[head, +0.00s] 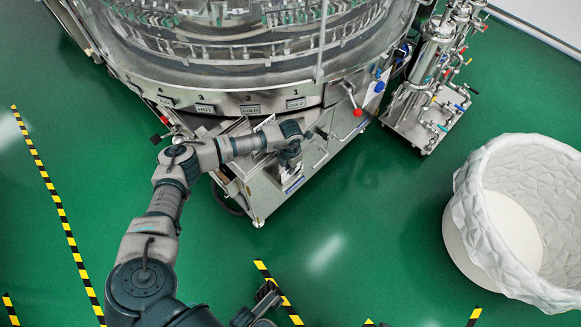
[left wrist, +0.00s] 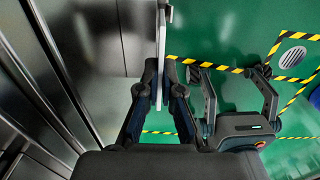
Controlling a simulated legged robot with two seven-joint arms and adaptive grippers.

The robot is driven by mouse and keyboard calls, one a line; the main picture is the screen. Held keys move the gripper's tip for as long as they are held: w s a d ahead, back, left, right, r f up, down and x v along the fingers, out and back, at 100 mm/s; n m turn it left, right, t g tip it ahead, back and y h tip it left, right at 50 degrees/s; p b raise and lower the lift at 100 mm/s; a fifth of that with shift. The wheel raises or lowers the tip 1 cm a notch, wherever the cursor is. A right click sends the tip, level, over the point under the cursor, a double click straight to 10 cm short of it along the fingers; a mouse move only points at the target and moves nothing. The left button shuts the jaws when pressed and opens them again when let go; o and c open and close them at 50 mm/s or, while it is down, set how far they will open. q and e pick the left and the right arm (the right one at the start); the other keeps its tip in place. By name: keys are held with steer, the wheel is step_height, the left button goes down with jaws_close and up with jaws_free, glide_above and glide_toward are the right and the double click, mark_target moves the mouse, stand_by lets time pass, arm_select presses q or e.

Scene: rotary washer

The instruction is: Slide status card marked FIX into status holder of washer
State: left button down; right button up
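My left gripper (head: 288,158) is at the front of the steel washer (head: 225,75), close to its lower panel. In the left wrist view its two fingers (left wrist: 161,80) close on a thin pale plate (left wrist: 161,45), seen edge-on and upright, which looks like the status card. No FIX marking is readable. A small white and blue label (head: 293,184) shows on the washer's lower front just below the gripper; I cannot tell whether it is the holder or the card. My right gripper (head: 268,298) is low in the head view; in the left wrist view its fingers (left wrist: 236,78) are spread and empty.
A red-knobbed lever (head: 357,112) sits right of the left gripper. A pipework skid (head: 425,95) stands at the right, and a large white bin (head: 460,245) nearer. Open green floor (head: 340,220) lies in front of the washer, with yellow-black tape lines.

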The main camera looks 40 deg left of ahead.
arm_select(q)
steer(key=shift+f, duration=0.15)
steer(key=shift+f, duration=0.4)
steer(key=shift+f, duration=0.3)
stand_by(0.3)
steer(key=shift+f, duration=0.35)
steer(key=shift+b, duration=0.3)
steer(key=c, duration=1.2)
jaws_free()
steer(key=shift+c, duration=0.2)
steer(key=o, duration=0.4)
